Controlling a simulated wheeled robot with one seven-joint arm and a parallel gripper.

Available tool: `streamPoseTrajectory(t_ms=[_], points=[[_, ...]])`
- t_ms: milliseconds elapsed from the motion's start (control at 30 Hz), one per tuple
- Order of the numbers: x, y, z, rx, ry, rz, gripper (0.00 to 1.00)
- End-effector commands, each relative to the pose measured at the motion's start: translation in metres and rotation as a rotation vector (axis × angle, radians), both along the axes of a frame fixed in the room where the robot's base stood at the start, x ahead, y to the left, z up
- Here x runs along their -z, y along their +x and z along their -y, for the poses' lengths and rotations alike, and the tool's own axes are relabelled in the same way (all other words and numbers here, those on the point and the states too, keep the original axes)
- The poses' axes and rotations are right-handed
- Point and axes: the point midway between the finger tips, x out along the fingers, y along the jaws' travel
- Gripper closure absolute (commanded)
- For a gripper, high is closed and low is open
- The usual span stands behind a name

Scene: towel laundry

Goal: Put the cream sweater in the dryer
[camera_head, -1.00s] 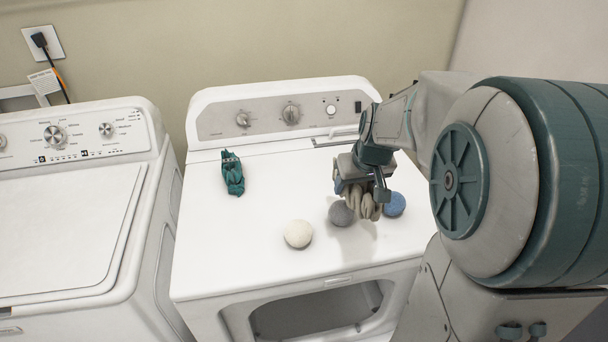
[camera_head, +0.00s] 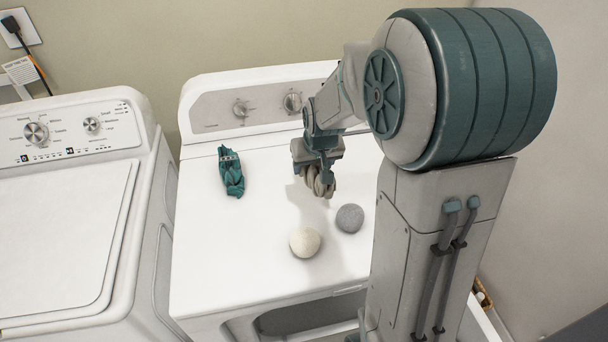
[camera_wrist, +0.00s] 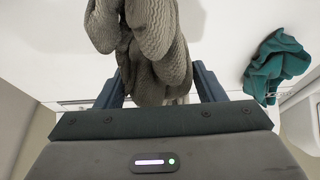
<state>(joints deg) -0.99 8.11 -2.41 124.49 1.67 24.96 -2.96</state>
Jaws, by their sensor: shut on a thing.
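My gripper (camera_head: 318,168) is shut on a bunched, ribbed grey-beige knit garment (camera_wrist: 155,50), which looks like the cream sweater. The garment (camera_head: 321,183) hangs from the jaws above the dryer top in the head view. It fills the upper middle of the wrist view between the two fingers (camera_wrist: 160,90). The white dryer (camera_head: 225,265) stands in the middle of the head view. Its front opening (camera_head: 310,317) shows dark at the bottom edge, partly hidden by my arm. Whether its door is open is hard to tell.
A teal cloth (camera_head: 231,172) lies on the dryer top at left; it also shows in the wrist view (camera_wrist: 278,66). A cream ball (camera_head: 305,242) and a grey ball (camera_head: 350,218) sit near the front. A washer (camera_head: 65,230) stands left. A wall (camera_head: 560,200) rises at right.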

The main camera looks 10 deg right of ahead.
Motion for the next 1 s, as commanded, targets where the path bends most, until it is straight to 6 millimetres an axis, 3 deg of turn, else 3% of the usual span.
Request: streamPoseTrajectory(t_ms=[200, 600, 1000], points=[[0.013, 0.013, -0.02, -0.001, 0.0, 0.002, 0.85], [0.052, 0.014, -0.021, 0.001, 0.0, 0.001, 0.85], [0.058, 0.014, -0.021, 0.001, 0.0, 0.004, 0.85]])
